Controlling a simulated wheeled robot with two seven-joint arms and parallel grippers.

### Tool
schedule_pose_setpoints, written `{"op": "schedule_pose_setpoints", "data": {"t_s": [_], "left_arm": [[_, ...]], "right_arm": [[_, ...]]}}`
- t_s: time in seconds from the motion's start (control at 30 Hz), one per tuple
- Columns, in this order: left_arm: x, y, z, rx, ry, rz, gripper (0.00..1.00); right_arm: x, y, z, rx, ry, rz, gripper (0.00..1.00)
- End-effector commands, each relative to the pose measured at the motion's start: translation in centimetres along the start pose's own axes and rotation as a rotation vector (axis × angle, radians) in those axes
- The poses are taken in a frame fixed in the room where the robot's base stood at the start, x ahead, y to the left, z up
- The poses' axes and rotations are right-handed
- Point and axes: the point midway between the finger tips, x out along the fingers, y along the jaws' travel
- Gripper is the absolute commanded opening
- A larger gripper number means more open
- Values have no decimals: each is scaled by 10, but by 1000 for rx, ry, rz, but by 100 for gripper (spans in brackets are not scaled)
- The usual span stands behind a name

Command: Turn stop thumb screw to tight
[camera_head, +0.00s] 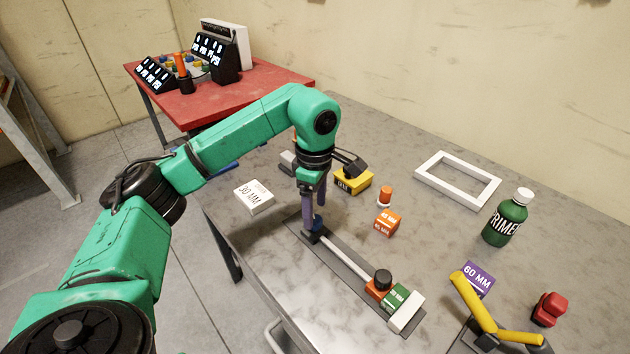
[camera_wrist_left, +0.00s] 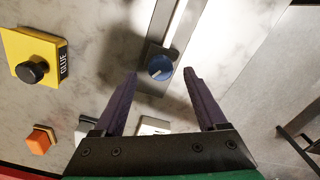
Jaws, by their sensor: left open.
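A blue round knob (camera_wrist_left: 160,67) with a pale mark on top, which looks like the stop thumb screw, sits on a dark block on the rail. In the head view this knob (camera_head: 318,222) is at the rail's far end, partly hidden by my fingers. My left gripper (camera_head: 314,208) points down over it. In the left wrist view my left gripper (camera_wrist_left: 162,75) is open, its purple fingers apart on either side of the knob, with gaps visible. Whether the fingers reach the knob's height is hard to tell. My right gripper is not in view.
The rail (camera_head: 345,262) runs to an orange block with a black knob (camera_head: 382,278), and green and white blocks. A yellow GLUE box (camera_wrist_left: 40,58), orange block (camera_head: 387,222), white 30 MM box (camera_head: 254,197), green bottle (camera_head: 508,218) and yellow-handled tool (camera_head: 490,318) stand around.

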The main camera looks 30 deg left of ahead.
Motion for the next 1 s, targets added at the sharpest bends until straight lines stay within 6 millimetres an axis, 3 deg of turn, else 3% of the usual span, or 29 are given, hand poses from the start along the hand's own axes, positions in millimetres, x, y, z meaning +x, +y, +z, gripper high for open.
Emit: {"op": "schedule_pose_setpoints", "data": {"t_s": [0.2,0.3,0.4,1.0], "left_arm": [[-65,1,0,0,-1,8,74],[-97,1,0,-1,1,8,74],[-114,1,0,0,1,6,74],[-121,0,0,0,0,2,74]], "right_arm": [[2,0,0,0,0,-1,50],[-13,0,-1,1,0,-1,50],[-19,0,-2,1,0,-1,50],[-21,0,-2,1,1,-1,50]]}}
